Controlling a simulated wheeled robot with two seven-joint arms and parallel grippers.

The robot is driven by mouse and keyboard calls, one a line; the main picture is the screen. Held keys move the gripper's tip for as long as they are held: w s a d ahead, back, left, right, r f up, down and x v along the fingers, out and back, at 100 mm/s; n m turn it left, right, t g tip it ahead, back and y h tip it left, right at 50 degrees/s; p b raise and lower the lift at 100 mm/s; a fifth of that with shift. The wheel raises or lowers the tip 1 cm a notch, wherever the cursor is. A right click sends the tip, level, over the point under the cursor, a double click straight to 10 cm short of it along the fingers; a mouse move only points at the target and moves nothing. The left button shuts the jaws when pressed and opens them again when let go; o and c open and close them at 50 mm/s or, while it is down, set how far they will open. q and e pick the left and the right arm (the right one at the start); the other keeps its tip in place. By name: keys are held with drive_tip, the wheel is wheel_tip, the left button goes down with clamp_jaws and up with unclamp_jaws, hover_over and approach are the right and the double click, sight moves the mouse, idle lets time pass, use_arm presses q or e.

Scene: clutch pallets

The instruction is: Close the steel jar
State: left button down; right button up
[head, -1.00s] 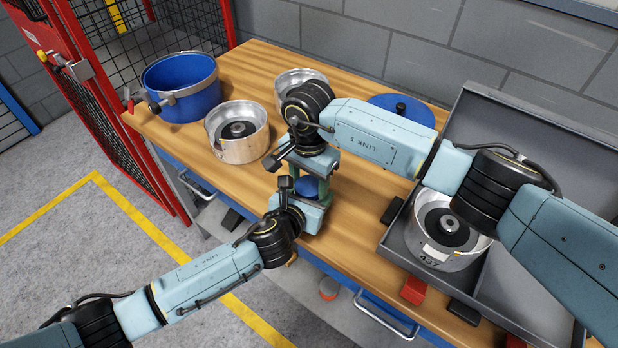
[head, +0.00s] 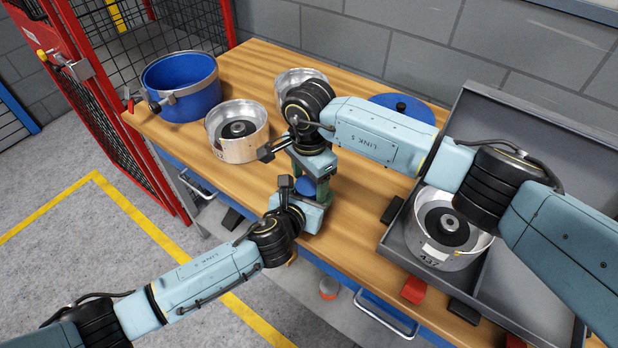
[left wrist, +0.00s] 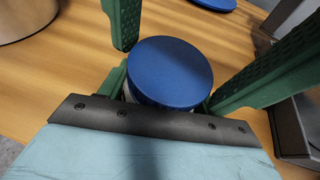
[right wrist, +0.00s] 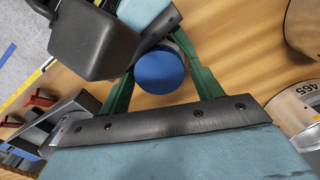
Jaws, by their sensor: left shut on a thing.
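The small steel jar stands upright between my two grippers, with a round blue lid (head: 306,186) on top. The lid shows close up in the left wrist view (left wrist: 170,72) and in the right wrist view (right wrist: 160,70). Only a pale sliver of the jar's body (left wrist: 128,93) shows beneath it. My left gripper (head: 308,197) comes in low from the side and is shut on the jar. My right gripper (head: 311,182) points down from above, its green fingers apart on either side of the lid. A gap shows beside the lid. The lid's thread is hidden.
A blue pot (head: 182,92) and a metal housing (head: 238,146) stand left on the wooden bench (head: 225,185); another housing (head: 297,80) is behind my right wrist. A blue disc lid (head: 412,104) lies at the back. A grey case (head: 490,262) holds housing 437 (head: 440,258).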

use_arm(q)
drive_tip(key=shift+a, duration=0.1)
use_arm(e)
drive_tip(key=shift+o, duration=0.5)
drive_tip(key=shift+s, duration=0.1)
drive_tip(key=shift+r, duration=0.35)
wheel_tip(320, 180, up, 4)
drive_tip(key=shift+f, duration=0.1)
drive_tip(key=o, duration=0.6)
drive_tip(key=shift+c, duration=0.2)
wheel_tip(320, 180, up, 12)
